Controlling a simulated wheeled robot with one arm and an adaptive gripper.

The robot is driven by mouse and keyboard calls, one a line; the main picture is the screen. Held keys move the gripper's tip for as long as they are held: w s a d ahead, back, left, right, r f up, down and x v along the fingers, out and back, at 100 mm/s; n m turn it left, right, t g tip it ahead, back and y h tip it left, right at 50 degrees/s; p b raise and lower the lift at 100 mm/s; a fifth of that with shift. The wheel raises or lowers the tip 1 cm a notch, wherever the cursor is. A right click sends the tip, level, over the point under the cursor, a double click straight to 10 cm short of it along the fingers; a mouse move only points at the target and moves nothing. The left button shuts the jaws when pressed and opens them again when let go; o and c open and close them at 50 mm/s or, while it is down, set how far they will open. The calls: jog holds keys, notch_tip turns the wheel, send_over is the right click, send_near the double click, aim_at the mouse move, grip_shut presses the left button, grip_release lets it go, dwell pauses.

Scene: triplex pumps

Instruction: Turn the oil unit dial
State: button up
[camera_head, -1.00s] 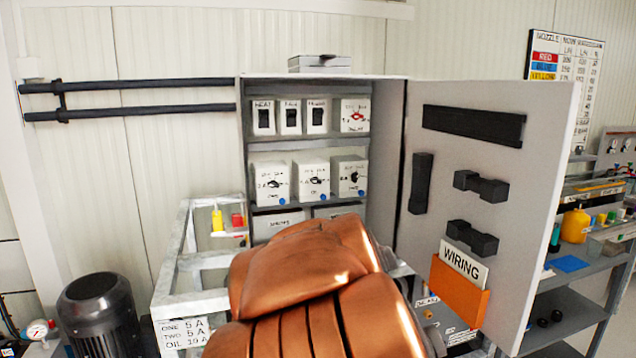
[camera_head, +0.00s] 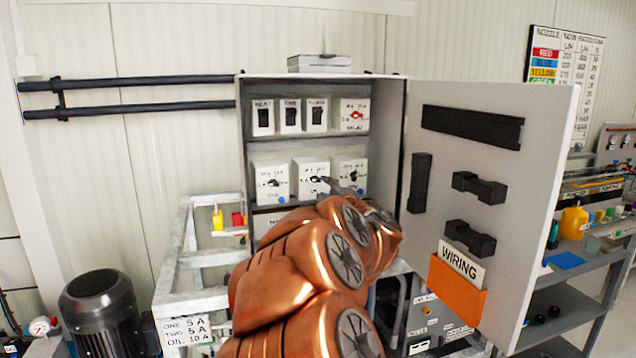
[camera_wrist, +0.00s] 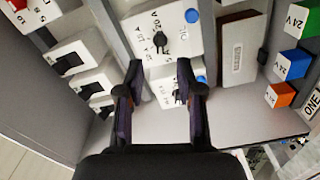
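Three white dial boxes stand on the cabinet's middle shelf in the head view: a left one (camera_head: 271,182), a middle one (camera_head: 311,178) and a right one (camera_head: 349,172). My gripper (camera_wrist: 160,66) is open in the wrist view, with nothing held. A dial box with a black knob (camera_wrist: 160,42) shows beyond the fingertips. A second dial box (camera_wrist: 170,88) shows between the fingers, partly hidden. In the head view dark fingers (camera_head: 340,186) reach in front of the middle and right boxes.
The switch boxes (camera_head: 289,116) and a red-dial box (camera_head: 354,115) fill the shelf above. The open cabinet door (camera_head: 485,150) stands at right, with an orange wiring holder (camera_head: 457,290). Coloured 24 V cubes (camera_wrist: 292,65) show at the wrist view's right.

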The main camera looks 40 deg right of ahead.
aim_at(317, 181)
jog(key=shift+p+x, duration=0.75)
jog(key=shift+x, duration=2.6)
jog(key=shift+c, duration=0.4)
grip_shut()
